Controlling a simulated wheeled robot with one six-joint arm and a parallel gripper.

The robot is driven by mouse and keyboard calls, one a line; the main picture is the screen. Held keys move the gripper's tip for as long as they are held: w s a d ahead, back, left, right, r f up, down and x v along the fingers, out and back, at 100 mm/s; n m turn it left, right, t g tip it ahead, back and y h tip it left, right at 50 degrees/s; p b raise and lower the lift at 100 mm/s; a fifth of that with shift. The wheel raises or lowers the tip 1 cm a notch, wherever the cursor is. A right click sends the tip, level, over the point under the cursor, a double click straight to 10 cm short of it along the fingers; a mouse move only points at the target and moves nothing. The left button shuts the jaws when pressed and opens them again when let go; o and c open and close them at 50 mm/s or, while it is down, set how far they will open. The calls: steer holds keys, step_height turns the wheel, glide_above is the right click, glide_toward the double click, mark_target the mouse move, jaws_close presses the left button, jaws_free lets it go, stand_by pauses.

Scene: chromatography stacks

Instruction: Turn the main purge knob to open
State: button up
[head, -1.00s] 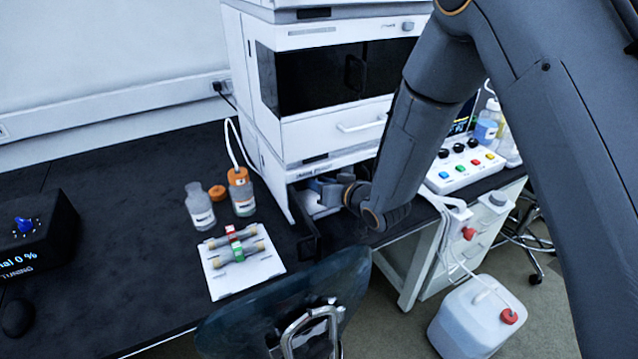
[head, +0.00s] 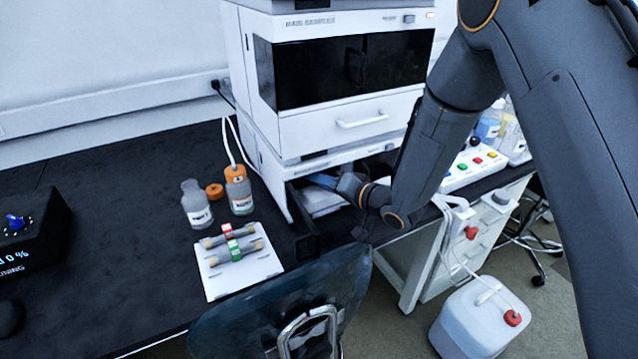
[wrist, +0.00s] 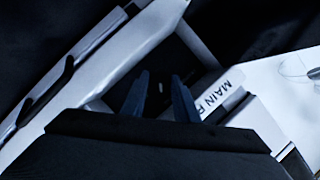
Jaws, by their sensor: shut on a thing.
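The main purge knob (wrist: 160,87) is a dark shape with a small white mark, in shadow in the wrist view. My gripper (wrist: 160,77) has one finger on each side of it and is shut on it. A white panel labelled "MAIN P..." (wrist: 214,96) is just right of the fingers; the rest of the label is hidden. In the head view my gripper (head: 324,182) reaches into the low bay of the white instrument stack (head: 335,132). The knob is hidden there, and its turn angle is hard to read.
An open dark door (head: 306,232) stands at the bay's left front. Bottles (head: 196,207) and a white tray (head: 246,282) with columns are to the left. A chair (head: 285,300) is in front. A button box (head: 470,168) and white canister (head: 480,318) are right.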

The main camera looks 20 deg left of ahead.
steer(key=m+y+b, duration=0.1)
steer(key=m, duration=0.1)
steer(key=m+y+b, duration=0.1)
steer(key=m, duration=0.1)
steer(key=shift+w+d+f, duration=0.1)
steer(key=shift+w+f, duration=0.1)
steer(key=m+y+b, duration=0.1)
steer(key=m, duration=0.1)
steer(key=m+y, duration=0.1)
steer(key=m, duration=0.2)
steer(key=shift+f+b, duration=0.15)
steer(key=shift+b, duration=0.2)
steer(key=shift+m, duration=0.4)
steer(key=o, duration=1)
steer(key=shift+o, duration=0.3)
steer(key=shift+s, duration=0.1)
steer(key=v, duration=0.8)
steer(key=shift+p, duration=0.45)
